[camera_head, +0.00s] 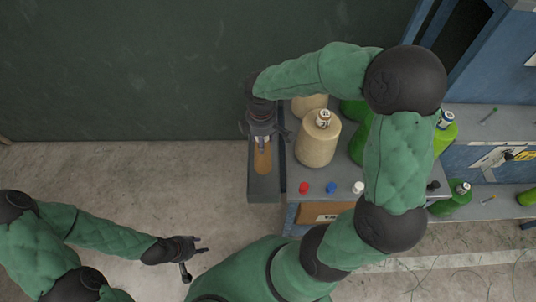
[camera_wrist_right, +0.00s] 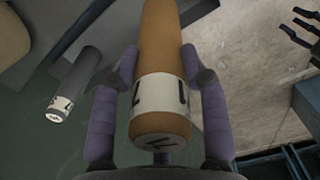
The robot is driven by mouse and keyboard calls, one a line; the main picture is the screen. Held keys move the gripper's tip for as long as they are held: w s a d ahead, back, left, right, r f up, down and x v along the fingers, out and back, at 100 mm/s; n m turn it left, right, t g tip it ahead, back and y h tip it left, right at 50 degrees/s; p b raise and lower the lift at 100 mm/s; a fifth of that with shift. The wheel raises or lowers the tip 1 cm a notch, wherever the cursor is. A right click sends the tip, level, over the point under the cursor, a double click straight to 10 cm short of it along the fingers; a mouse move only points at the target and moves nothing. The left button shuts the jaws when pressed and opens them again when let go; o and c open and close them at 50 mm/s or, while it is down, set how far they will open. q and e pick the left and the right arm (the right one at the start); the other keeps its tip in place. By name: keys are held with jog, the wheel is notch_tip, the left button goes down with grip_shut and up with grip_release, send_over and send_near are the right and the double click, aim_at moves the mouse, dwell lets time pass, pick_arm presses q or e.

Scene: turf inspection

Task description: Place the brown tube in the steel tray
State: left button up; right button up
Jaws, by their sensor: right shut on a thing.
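The brown tube (camera_head: 262,160), with a white label in the right wrist view (camera_wrist_right: 160,55), is held between the two fingers of my right gripper (camera_head: 262,138). The right gripper's fingers press on both sides of the tube in the right wrist view (camera_wrist_right: 160,88). The tube is above or in a long grey tray (camera_head: 264,189) at the bench's left end; whether it touches the tray floor I cannot tell. My left gripper (camera_head: 198,248) is empty, with fingers apart, over the floor at lower left.
Beige jugs (camera_head: 317,145) and green bottles (camera_head: 452,198) stand right of the tray, partly behind my right arm. Red (camera_head: 303,187), blue (camera_head: 331,188) and white (camera_head: 358,187) caps sit near the bench front. A grey tube (camera_wrist_right: 78,80) shows in the right wrist view. Floor at left is clear.

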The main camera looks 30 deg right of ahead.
jog(key=shift+s+f, duration=0.25)
jog(key=shift+f, duration=0.25)
notch_tip(320, 180, down, 10)
jog(key=b, duration=0.3)
jog(key=shift+r, duration=0.25)
jog(key=shift+a+b, duration=0.1)
jog(key=shift+b, duration=0.2)
jog(key=shift+f, duration=0.2)
jog(key=o, duration=1.1)
jog(key=shift+r, duration=0.1)
notch_tip(320, 180, up, 12)
jog(key=p, duration=0.4)
jog(key=shift+r, duration=0.1)
